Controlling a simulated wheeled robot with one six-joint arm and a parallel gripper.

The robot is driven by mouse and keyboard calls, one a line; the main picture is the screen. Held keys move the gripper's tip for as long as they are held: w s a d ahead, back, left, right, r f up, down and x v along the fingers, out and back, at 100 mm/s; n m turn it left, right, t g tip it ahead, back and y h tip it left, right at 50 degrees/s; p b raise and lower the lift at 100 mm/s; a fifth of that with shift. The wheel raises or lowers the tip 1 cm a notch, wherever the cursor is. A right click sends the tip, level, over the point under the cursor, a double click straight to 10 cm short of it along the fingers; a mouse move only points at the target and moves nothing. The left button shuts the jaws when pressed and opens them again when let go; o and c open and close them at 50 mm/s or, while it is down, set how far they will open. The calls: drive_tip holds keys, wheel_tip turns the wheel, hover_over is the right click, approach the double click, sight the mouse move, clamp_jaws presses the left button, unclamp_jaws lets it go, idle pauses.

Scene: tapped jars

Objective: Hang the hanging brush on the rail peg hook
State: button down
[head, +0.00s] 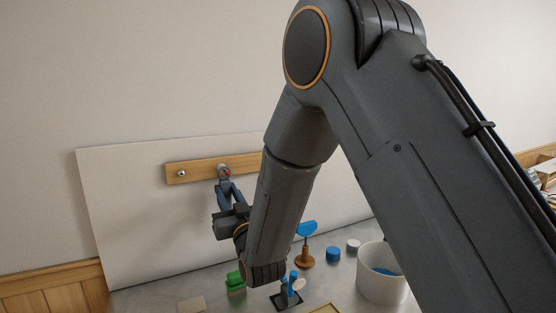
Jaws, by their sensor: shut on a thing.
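A wooden rail (200,169) is fixed across a white upright panel. A round metal peg (181,173) shows near its left end. My gripper (225,174) is raised in front of the rail, to the right of that peg. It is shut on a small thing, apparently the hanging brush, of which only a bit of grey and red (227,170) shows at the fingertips. The brush's shape and whether it touches the rail or a peg cannot be told. My arm hides the rail's right part.
A dark holder (287,300) stands at the front.

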drive_tip(key=shift+s+d+r, duration=0.1)
drive_tip(key=shift+s+r, duration=0.05)
drive_tip(key=shift+r, duration=0.35)
drive_tip(key=shift+s+d, duration=0.55)
drive_tip(key=shift+s, duration=0.4)
drive_tip(key=shift+s+d, duration=0.55)
drive_tip(key=shift+s, duration=0.35)
drive_tip(key=shift+p, duration=0.3)
drive_tip(key=s+d, duration=0.3)
drive_tip(key=s, duration=0.2)
drive_tip(key=shift+s+d+r, duration=0.15)
drive_tip(key=shift+r, duration=0.1)
